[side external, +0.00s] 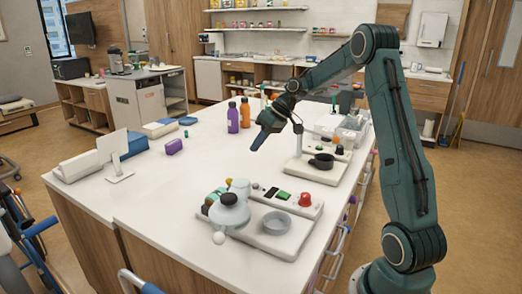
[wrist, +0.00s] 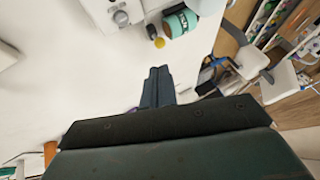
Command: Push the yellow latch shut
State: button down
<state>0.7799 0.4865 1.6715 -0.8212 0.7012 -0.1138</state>
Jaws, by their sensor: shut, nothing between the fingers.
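A small yellow piece (wrist: 159,42) shows near the top of the wrist view, beside a teal, round-sided object (wrist: 178,24). It may be the yellow latch, but it is too small to tell its shape or whether it is shut. I cannot make out a yellow latch in the side external view. My gripper (side external: 258,143) hangs above the white counter with its fingers pointing down and left. In the wrist view its fingers (wrist: 158,70) are together and empty, apart from the yellow piece.
The white counter (side external: 150,205) has free room in its middle. A tray of fixtures (side external: 262,240) is at the front, and another with a dark pan (side external: 321,161) is at right. Purple (side external: 233,117) and orange (side external: 245,112) bottles stand behind. A tablet stand (side external: 113,150) is at left.

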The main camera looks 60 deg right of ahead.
jog(key=d+f+y, duration=0.1)
jog(key=d+f, duration=0.4)
jog(key=d, duration=0.1)
jog(key=shift+d+t, duration=0.15)
jog(key=shift+t, duration=0.25)
jog(key=x, duration=0.9)
jog(key=shift+w+f, duration=0.1)
jog(key=shift+f, duration=0.15)
jog(key=a, duration=0.3)
jog(key=shift+w+r, duration=0.15)
jog(key=shift+w, duration=0.25)
jog(key=shift+w+a+r, duration=0.1)
jog(key=shift+a, duration=0.5)
jog(key=shift+a, duration=1.25)
